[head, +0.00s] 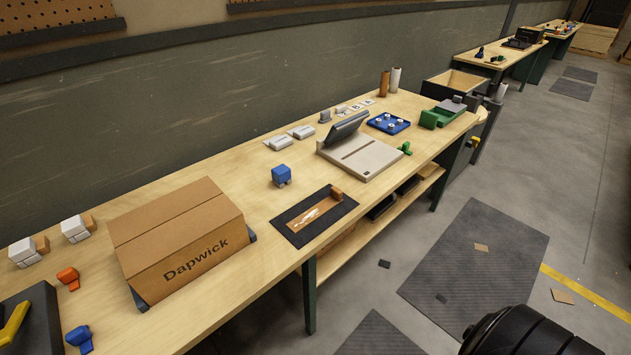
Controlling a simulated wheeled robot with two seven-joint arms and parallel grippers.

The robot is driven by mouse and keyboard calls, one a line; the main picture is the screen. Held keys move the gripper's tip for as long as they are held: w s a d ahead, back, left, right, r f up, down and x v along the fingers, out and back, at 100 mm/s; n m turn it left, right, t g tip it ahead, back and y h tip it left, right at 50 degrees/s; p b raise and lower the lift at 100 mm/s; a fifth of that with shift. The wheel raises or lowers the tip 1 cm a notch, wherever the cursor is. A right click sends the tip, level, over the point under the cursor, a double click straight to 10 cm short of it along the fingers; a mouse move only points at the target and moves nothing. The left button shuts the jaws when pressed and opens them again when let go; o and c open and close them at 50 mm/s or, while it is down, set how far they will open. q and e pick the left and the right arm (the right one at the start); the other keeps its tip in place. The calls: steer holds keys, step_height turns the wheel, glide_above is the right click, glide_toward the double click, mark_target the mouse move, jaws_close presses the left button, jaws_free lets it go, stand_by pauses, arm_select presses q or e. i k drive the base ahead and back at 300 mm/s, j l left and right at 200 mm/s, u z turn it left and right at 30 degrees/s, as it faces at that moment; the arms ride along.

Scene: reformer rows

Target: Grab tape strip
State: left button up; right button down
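I cannot tell for sure which thing is the tape strip. A brown strip with a white patch (310,216) lies flat on a dark mat (290,231) at the front edge of the workbench (240,182). A small brown block (336,193) sits at the mat's right end. A closed cardboard box marked "Dapwick" (180,240) stands on the bench to the left of the mat. Neither of my grippers is in view.
A blue block (281,175) stands behind the mat. A flat device with a tilted screen (360,157), a blue tray (389,123) and a green holder (440,113) are farther right. Orange (68,277) and blue (79,338) items lie at left. Floor mats (475,262) lie right of the bench.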

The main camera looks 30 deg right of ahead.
mark_target(301, 222)
steer(key=z, duration=1)
